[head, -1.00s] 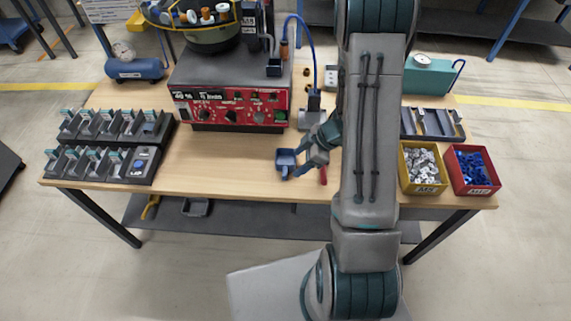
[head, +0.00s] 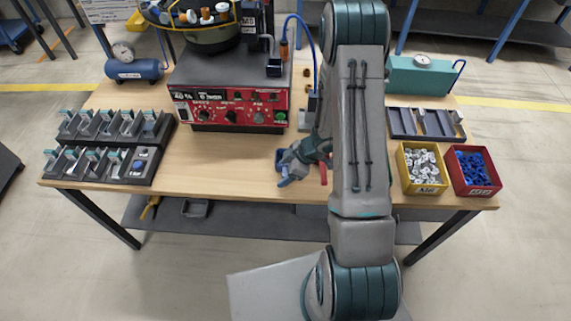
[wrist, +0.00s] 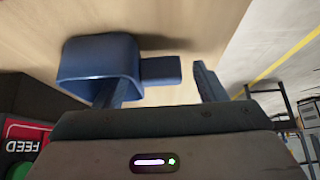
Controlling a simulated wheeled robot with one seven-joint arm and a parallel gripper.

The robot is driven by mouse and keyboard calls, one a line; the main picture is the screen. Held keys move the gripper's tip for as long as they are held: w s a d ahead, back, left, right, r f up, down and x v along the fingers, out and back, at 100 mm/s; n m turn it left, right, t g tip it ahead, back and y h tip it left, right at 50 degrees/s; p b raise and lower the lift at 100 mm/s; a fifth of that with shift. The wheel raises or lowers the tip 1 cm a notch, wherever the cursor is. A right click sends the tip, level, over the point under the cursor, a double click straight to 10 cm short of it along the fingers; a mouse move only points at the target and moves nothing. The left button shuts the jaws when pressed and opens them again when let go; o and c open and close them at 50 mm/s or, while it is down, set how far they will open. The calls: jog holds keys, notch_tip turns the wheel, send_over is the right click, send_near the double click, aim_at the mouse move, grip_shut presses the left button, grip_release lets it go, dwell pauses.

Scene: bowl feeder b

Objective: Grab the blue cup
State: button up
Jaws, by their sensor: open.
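The blue cup (wrist: 98,62) is a squarish open cup with a flat handle tab (wrist: 160,68), seen in the wrist view at upper left. In the head view only a bit of the cup (head: 280,159) shows behind my gripper (head: 286,170), near the middle of the table. My gripper is open. In the wrist view one finger overlaps the cup's lower right side and the other is to the right of the handle. The handle shows between the fingers in the picture; I cannot tell whether either finger touches it.
The red-fronted feeder control box (head: 230,108) stands behind and left of my gripper. A small red object (head: 323,172) is beside my gripper. Yellow (head: 424,188) and red (head: 477,192) bins of parts are at right. Dark fixtures (head: 130,180) fill the left end.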

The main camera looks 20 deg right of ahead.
jog(key=c, duration=1.2)
jog(key=shift+r, duration=0.1)
